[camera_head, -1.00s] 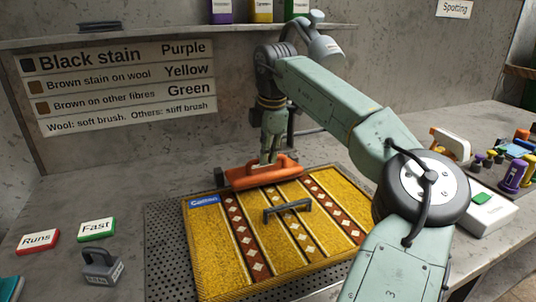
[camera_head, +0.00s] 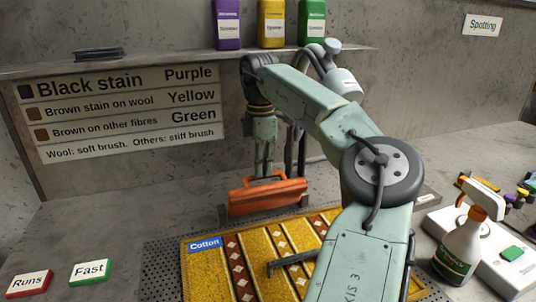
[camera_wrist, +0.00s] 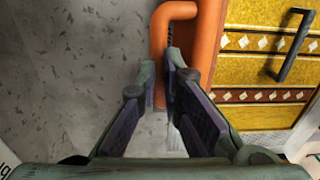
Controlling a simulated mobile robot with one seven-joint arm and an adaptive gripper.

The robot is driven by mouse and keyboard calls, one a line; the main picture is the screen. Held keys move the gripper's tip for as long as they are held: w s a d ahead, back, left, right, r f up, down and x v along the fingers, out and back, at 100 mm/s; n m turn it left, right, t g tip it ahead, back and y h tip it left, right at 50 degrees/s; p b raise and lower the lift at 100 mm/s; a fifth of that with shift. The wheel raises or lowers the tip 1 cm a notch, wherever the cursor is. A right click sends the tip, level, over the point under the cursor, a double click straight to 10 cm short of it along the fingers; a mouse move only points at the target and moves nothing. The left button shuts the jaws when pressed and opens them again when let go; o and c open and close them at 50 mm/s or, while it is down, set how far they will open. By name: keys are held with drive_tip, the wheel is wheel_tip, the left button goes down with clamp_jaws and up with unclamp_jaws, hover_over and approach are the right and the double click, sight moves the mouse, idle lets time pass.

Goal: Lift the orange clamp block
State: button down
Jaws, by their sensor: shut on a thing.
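The orange clamp block (camera_head: 266,196) is a long bar with a raised handle. It is held up above the back edge of the patterned yellow rug (camera_head: 212,272), which carries a blue "Cotton" label. My gripper (camera_head: 264,178) points down and is shut on the block's handle. In the wrist view the block (camera_wrist: 207,40) runs along the rug's edge, and its handle lies between my gripper's fingers (camera_wrist: 172,75). The fingers hide part of the handle.
A dark handle (camera_head: 292,260) lies on the rug. A spray bottle (camera_head: 462,245) stands at the right by a white device. Red "Runs" (camera_head: 30,283) and green "Fast" (camera_head: 90,271) blocks lie at left. Purple (camera_head: 228,25), yellow and green bottles stand on the shelf above.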

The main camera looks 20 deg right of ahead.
drive_tip(key=shift+w+a+f+g+p, duration=0.15)
drive_tip(key=shift+w+f+g+p, duration=0.6)
drive_tip(key=shift+g+p, duration=0.25)
drive_tip(key=shift+f, duration=0.15)
drive_tip(key=c, duration=1.6)
unclamp_jaws()
drive_tip(key=shift+w+f, duration=0.3)
drive_tip(key=shift+f, duration=0.05)
drive_tip(key=shift+o, duration=0.2)
drive_tip(key=shift+r, duration=0.15)
drive_tip(key=shift+c, duration=0.2)
